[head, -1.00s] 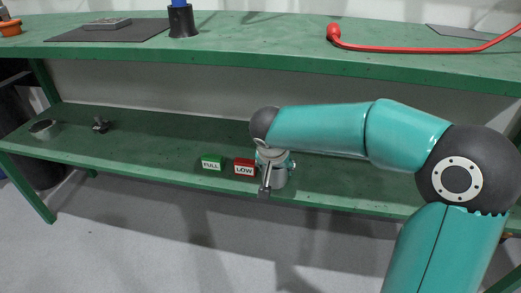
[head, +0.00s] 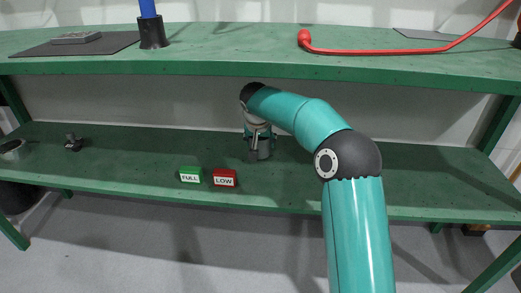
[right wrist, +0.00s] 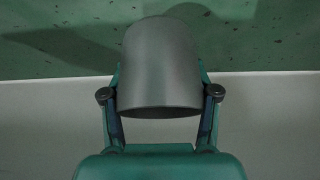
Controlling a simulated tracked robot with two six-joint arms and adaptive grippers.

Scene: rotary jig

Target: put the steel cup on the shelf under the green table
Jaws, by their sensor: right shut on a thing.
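The steel cup (head: 265,149) is a grey cylinder held in my right gripper (head: 256,152), over the lower shelf (head: 130,153) under the green table (head: 225,45). In the right wrist view the cup (right wrist: 160,62) fills the space between the two fingers of the gripper (right wrist: 160,95), which touch its sides. The cup is near the shelf surface, behind and right of the red LOW block. I cannot tell whether its base touches the shelf. My left gripper is not in view.
A green FULL block (head: 190,174) and a red LOW block (head: 224,178) stand near the shelf's front. A small dark fitting (head: 73,142) and a round metal tin (head: 12,148) are at the left. The shelf is clear to the right.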

